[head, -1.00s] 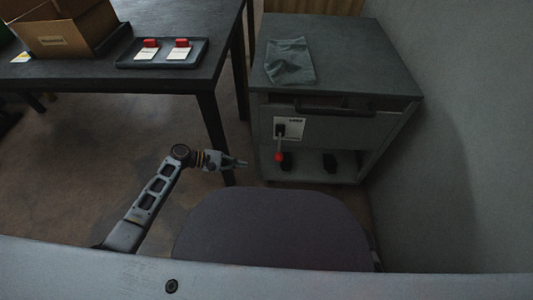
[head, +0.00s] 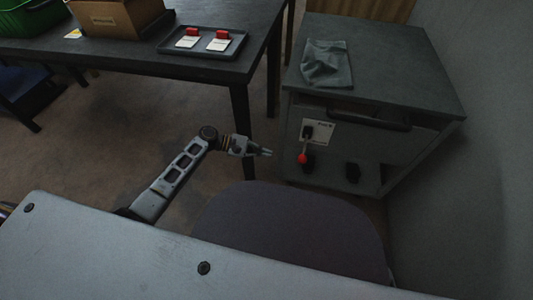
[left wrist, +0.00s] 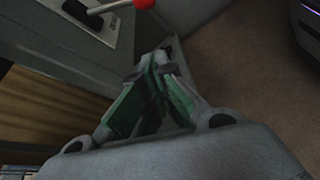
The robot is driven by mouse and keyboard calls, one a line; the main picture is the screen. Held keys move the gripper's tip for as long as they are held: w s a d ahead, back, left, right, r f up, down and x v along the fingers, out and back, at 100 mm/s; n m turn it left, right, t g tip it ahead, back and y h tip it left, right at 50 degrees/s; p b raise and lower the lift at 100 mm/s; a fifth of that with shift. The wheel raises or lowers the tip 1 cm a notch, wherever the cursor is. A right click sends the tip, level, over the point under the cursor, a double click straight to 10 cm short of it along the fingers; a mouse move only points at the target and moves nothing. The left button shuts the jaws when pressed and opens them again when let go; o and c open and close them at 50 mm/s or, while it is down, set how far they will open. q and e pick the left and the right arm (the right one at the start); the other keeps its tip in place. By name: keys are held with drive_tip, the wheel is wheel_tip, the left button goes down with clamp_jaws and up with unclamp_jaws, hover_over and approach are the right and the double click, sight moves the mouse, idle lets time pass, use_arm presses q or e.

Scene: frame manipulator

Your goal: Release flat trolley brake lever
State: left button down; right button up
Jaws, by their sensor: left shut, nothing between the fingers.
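The brake lever has a red ball knob (head: 302,158) on a short rod below a white label plate (head: 318,131), on the front of a grey trolley (head: 375,70). In the left wrist view the red knob (left wrist: 144,4) and the lever's rod (left wrist: 112,7) show at the top edge. My left gripper (head: 266,152) is shut and empty, left of the knob and apart from it. Its fingers (left wrist: 150,90) fill the middle of the left wrist view. My right gripper is not in view.
A dark table (head: 215,74) stands at the left with a tray (head: 170,46) of red-topped items and a cardboard box (head: 115,14). A grey cloth (head: 327,62) lies on the trolley. A rounded dark chair-like shape (head: 290,225) fills the near middle. A wall (head: 490,170) bounds the right.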

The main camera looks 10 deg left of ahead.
sight(304, 149)
use_arm(q)
drive_tip(key=d+b, duration=0.4)
drive_tip(key=d, duration=0.6)
drive_tip(key=shift+d, duration=0.15)
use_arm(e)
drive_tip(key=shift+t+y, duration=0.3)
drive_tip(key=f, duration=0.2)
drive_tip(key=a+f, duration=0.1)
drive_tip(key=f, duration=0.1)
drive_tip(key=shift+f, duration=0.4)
use_arm(q)
drive_tip(key=shift+r+p, duration=0.1)
drive_tip(key=shift+p, duration=0.25)
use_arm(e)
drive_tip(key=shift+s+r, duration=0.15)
use_arm(q)
drive_tip(key=shift+s+r+p, duration=0.1)
drive_tip(key=shift+s+p, duration=0.05)
drive_tip(key=shift+p, duration=0.2)
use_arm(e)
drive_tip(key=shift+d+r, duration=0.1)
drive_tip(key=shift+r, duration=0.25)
use_arm(q)
drive_tip(key=shift+s+p, duration=0.1)
drive_tip(key=shift+p, duration=0.25)
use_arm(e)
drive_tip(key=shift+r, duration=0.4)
